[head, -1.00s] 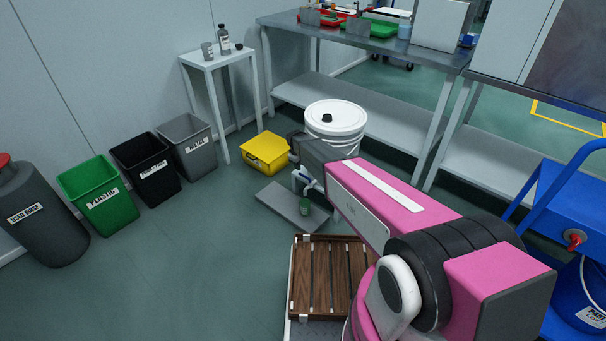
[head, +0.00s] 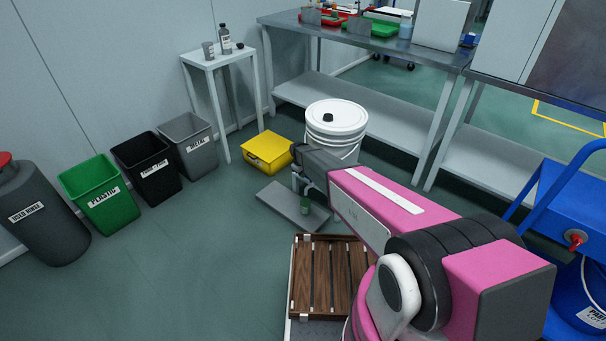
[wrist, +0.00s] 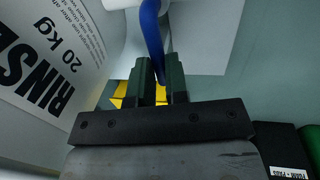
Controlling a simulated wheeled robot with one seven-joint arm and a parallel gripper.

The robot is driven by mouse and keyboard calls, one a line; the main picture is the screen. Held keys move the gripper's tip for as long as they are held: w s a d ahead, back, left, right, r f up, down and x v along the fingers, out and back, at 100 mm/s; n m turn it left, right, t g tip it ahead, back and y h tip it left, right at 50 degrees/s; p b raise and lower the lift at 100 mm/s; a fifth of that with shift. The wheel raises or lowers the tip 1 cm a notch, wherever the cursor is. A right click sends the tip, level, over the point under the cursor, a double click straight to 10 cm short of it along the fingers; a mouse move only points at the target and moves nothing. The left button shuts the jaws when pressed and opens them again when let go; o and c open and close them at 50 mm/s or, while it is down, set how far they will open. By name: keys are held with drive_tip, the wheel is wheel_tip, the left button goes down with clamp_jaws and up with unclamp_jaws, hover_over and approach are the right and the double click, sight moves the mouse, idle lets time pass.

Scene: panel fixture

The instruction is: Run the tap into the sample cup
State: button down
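The sample cup (head: 306,205), small and green, stands on a grey plate (head: 280,203) on the floor, just below the end of my arm. A blue tap lever (wrist: 152,35) hangs down in the wrist view, beside a white drum (wrist: 50,60) labelled "RINSE 20 kg". My gripper (wrist: 161,82) has its two dark green fingers close together, one on each side of the lever's lower end, with little gap. In the head view the drum (head: 335,120) stands behind my arm. The tap's outlet and the cup's inside are hidden from me.
A yellow case (head: 265,152) lies left of the drum. A slatted wooden crate (head: 318,285) is in front of the plate. Green (head: 92,195), black (head: 145,168) and grey (head: 187,143) bins line the left wall. Floor in the left foreground is clear.

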drive_tip(key=shift+s+a+n, duration=0.1)
drive_tip(key=shift+s+n, duration=0.05)
drive_tip(key=shift+n, duration=0.15)
drive_tip(key=shift+s+a+n+y, duration=0.1)
drive_tip(key=shift+s+n+y, duration=0.35)
drive_tip(key=shift+n, duration=1.05)
drive_tip(key=shift+s+a+n+y, duration=0.15)
drive_tip(key=shift+s+n, duration=0.65)
drive_tip(key=shift+n, duration=0.7)
drive_tip(key=shift+s+n+y, duration=0.3)
drive_tip(key=shift+s+n, duration=0.3)
drive_tip(key=shift+n, duration=0.9)
drive_tip(key=c, duration=1.1)
unclamp_jaws()
drive_tip(key=shift+s+r, duration=0.1)
drive_tip(key=r, duration=0.3)
drive_tip(key=s+r, duration=0.1)
drive_tip(key=r, duration=0.3)
drive_tip(key=s+r, duration=0.1)
drive_tip(key=r, duration=0.2)
drive_tip(key=shift+d+r, duration=0.2)
drive_tip(key=shift+r, duration=0.05)
